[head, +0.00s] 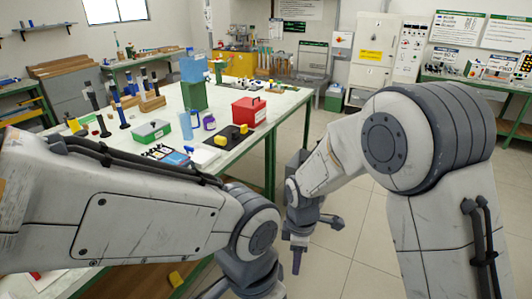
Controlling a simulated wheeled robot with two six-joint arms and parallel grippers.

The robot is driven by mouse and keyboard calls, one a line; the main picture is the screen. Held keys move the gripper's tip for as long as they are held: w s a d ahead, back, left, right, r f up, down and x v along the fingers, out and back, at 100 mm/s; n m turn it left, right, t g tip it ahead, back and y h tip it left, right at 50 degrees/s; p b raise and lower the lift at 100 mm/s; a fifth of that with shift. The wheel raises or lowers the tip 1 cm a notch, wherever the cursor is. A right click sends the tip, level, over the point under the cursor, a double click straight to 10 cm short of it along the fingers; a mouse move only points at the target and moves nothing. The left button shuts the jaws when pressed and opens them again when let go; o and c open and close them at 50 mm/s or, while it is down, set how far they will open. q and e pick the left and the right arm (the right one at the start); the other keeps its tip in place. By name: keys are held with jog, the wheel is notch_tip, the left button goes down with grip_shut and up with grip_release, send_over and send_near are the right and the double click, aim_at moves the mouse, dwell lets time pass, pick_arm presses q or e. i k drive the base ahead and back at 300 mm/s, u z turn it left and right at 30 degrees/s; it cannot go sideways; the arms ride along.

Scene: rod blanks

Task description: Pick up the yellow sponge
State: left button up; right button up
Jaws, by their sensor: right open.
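Several small yellow things show, and at this size I cannot tell for sure which is the sponge. One yellow block (220,141) and a second yellow piece (243,128) are on a black mat (231,136) near the table's right edge.
The white-topped table (285,112) holds a red box (248,111), a green-and-white box (152,132), stacked green and blue boxes (193,95), a blue cup (186,126) and dark upright rods. Open tiled floor (350,240) lies to the right.

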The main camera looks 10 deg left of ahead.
aim_at(218, 141)
jog(key=u, duration=0.15)
jog(key=k, duration=0.25)
jog(key=z, duration=0.9)
jog(key=i, duration=1.85)
jog(key=u, duration=0.15)
jog(key=i, duration=1.45)
jog(key=u, duration=1.3)
jog(key=i, duration=0.9)
jog(key=u, duration=1.35)
jog(key=i, duration=0.45)
jog(key=u, duration=0.25)
